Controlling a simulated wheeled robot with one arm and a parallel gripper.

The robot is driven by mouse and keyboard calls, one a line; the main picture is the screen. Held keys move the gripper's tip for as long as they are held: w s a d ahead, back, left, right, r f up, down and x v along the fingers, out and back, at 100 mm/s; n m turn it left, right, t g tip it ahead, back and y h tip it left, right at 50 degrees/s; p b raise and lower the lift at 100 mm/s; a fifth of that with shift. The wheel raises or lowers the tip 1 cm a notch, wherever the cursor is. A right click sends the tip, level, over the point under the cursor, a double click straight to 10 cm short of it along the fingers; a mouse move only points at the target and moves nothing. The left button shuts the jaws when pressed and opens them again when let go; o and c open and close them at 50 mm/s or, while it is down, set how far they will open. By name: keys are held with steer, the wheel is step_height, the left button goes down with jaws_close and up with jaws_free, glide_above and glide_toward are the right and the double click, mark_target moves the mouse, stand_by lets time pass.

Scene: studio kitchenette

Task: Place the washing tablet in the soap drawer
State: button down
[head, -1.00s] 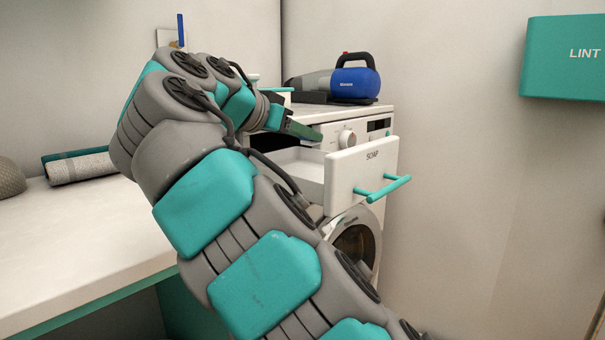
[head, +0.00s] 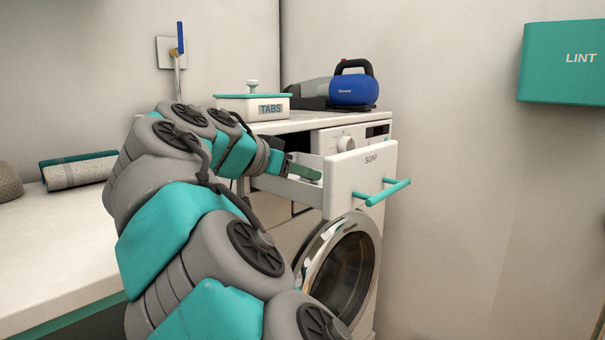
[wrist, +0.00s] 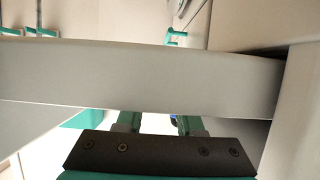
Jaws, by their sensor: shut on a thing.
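The soap drawer (head: 345,186) is pulled out of the washing machine, with SOAP on its white front and a teal bar handle. My gripper (head: 314,176) is low at the drawer's open top, behind the front panel. In the wrist view, a pale wall, apparently the drawer's, crosses in front of my gripper (wrist: 160,124) and hides the fingertips. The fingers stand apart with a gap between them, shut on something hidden. The washing tablet itself is not visible in either view; I take it to be what the fingers hold.
The washing machine (head: 376,131) has a round door (head: 350,268) below the drawer. A TABS box (head: 235,106) and a blue appliance (head: 352,90) stand on top. A teal LINT bin (head: 560,75) is on the right wall. A counter (head: 50,245) lies left.

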steer(key=shift+f, duration=0.1)
steer(key=shift+f, duration=0.1)
steer(key=c, duration=0.5)
jaws_free()
steer(key=shift+c, duration=0.2)
steer(key=shift+r, duration=0.25)
steer(key=v, duration=1.2)
steer(key=shift+p, duration=0.35)
